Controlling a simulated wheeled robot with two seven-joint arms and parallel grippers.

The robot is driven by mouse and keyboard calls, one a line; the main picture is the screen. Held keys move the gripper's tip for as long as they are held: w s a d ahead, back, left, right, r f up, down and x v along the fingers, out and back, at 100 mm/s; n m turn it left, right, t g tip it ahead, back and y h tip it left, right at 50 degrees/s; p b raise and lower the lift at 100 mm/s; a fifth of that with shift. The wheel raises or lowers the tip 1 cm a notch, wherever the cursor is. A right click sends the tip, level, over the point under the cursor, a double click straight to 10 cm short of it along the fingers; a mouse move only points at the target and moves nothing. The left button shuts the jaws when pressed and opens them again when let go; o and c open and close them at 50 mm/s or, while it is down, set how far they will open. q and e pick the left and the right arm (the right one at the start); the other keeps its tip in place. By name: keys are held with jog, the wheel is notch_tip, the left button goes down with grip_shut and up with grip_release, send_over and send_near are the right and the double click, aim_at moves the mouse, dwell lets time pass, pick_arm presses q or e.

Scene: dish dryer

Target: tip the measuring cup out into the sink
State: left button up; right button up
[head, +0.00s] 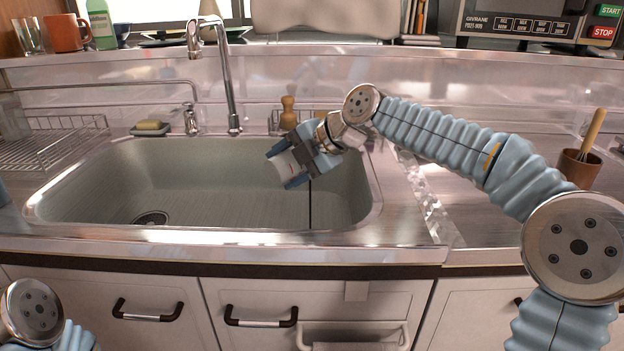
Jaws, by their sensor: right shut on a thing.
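The measuring cup (284,168) is a small white vessel, tilted well over on its side above the right half of the sink (220,180). My right gripper (291,169) is shut on the cup, and its fingers and body hide part of it. A thin dark vertical streak (310,205) runs from just below the gripper and cup down to the sink's front part; it looks like falling liquid. The inside of the cup cannot be seen. My left gripper is out of view; only a part of my left arm shows at the lower left.
A chrome faucet (228,80) rises behind the sink. A wire dish rack (60,145) stands at the left, a soap dish with a sponge (149,126) at the back. A wooden-handled brush (288,112) is behind the gripper. A brown pot (578,168) stands far right.

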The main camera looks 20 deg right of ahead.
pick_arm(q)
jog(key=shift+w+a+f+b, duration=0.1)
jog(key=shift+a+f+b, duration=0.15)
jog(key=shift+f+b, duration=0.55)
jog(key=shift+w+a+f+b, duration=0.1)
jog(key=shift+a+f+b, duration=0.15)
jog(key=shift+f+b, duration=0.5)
pick_arm(e)
jog(key=shift+w+d+r+m+g+y, duration=0.25)
jog(key=shift+r+m+y, duration=0.25)
jog(key=shift+y, duration=0.3)
jog(key=shift+d+r+m+g+y, duration=0.15)
jog(key=shift+d+r+m+y, duration=0.25)
jog(key=shift+y, duration=0.4)
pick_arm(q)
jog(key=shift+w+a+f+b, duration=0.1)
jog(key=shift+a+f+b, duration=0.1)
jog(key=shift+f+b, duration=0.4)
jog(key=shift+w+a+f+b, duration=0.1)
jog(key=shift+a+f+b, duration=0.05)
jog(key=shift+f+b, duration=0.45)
pick_arm(e)
jog(key=shift+w+d+r+m+y, duration=0.25)
jog(key=shift+d+r+m+y, duration=0.15)
jog(key=shift+m+y, duration=0.5)
dwell(0.3)
